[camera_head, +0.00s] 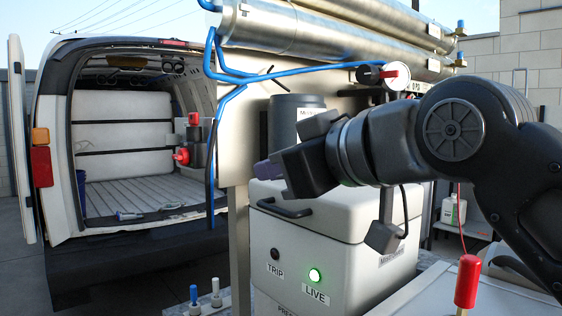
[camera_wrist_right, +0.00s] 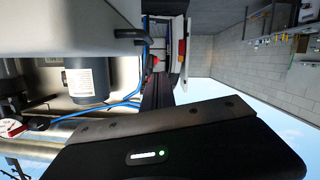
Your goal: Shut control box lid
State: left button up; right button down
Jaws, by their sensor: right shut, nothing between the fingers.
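The white control box (camera_head: 335,278) stands in the lower middle of the head view, with a TRIP label and a green-lit LIVE lamp on its front. Its white lid (camera_head: 335,222) lies down over the box, with a dark handle (camera_head: 283,209) on the front. I cannot tell whether the lid is fully flush. In the wrist view the lid (camera_wrist_right: 60,28) and its handle (camera_wrist_right: 130,36) show at upper left, picture inverted. My right gripper (camera_head: 272,170) is shut and empty above the lid's front part, apparently apart from it. My left gripper is not in view.
A grey cylinder (camera_head: 290,120) stands behind the lid. Blue hoses (camera_head: 228,98) and metal tubes (camera_head: 330,38) run above. A red-handled tool (camera_head: 467,282) stands at lower right. An open van (camera_head: 120,150) is at left.

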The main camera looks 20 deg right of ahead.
jog(key=v, duration=0.9)
jog(key=shift+s+d, duration=0.15)
jog(key=shift+s, duration=0.05)
